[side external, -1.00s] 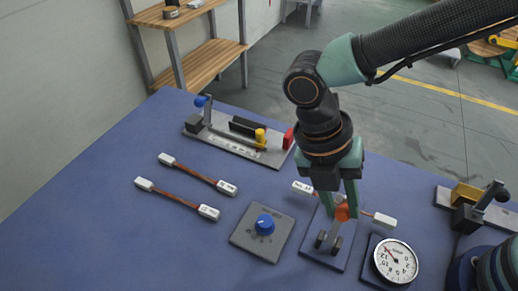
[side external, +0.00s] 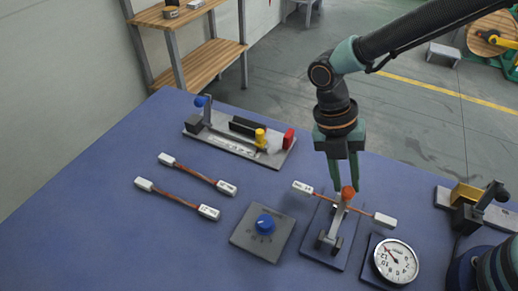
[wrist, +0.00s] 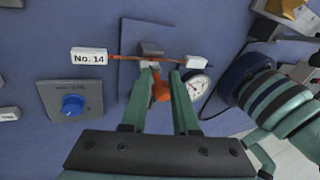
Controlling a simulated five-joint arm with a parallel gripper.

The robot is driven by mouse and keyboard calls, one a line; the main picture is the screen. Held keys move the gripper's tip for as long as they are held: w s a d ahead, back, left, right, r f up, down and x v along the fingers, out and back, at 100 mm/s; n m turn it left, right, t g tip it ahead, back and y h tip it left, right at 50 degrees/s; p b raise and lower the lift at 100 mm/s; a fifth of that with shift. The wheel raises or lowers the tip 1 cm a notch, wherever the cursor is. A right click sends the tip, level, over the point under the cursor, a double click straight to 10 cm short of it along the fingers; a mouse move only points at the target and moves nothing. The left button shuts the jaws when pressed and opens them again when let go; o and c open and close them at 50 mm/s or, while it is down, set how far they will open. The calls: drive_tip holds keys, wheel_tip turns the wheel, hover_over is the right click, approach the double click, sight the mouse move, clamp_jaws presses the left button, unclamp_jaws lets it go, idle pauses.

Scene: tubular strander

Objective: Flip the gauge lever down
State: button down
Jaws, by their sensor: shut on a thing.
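The gauge lever (side external: 338,217) is a grey bar with an orange knob (side external: 347,192) on its end. In the wrist view the orange knob (wrist: 161,91) shows between my fingers (wrist: 165,72), near the bracket (wrist: 151,49). The round white gauge (side external: 396,261) is on its own plate right of the lever.
A blue knob (side external: 265,224) on a plate stands left. Two more cables (side external: 190,174) lie farther left. A fixture with a yellow post (side external: 261,138) is at the back, another (side external: 466,194) at the right.

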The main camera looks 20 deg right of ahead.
drive_tip(key=shift+s+d+f, duration=0.2)
drive_tip(key=shift+d+f, duration=0.25)
drive_tip(key=shift+f, duration=0.35)
drive_tip(key=c, duration=0.7)
unclamp_jaws()
drive_tip(key=shift+o, duration=0.2)
drive_tip(key=shift+w, duration=0.1)
drive_tip(key=v, duration=1.2)
drive_tip(key=shift+w, duration=0.2)
drive_tip(key=shift+a, duration=0.1)
